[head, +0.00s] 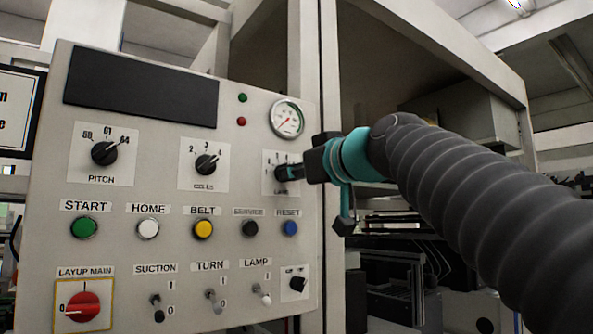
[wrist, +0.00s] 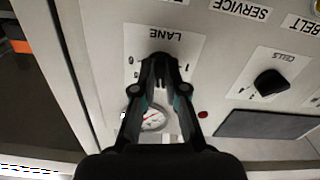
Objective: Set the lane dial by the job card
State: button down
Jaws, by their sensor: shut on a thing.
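The lane dial's white plate (head: 270,158) is on the upper right of the grey control panel. My gripper (head: 287,173) reaches in from the right and is shut on the lane dial's knob. In the wrist view the plate (wrist: 188,42) appears upside down with the word LANE, and my gripper (wrist: 160,70) has both fingertips together at the knob. The fingers hide the knob and its pointer, so its setting cannot be read. A framed white sign (head: 15,105) is cut off at the left edge; I cannot tell whether it is the job card.
The pitch dial (head: 104,153) and cells dial (head: 206,164) sit left of the lane dial. A row of buttons, including the blue reset button (head: 290,228), lies below. A round gauge (head: 287,118) is just above. The red main switch (head: 82,307) is at lower left.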

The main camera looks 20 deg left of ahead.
jog(key=m+p, duration=0.1)
jog(key=m, duration=0.4)
jog(key=shift+s+a+m, duration=0.1)
jog(key=shift+m, duration=0.2)
dwell(0.4)
jog(key=c, duration=1.2)
grip_release()
jog(key=v, duration=1.2)
jog(key=shift+m, duration=0.3)
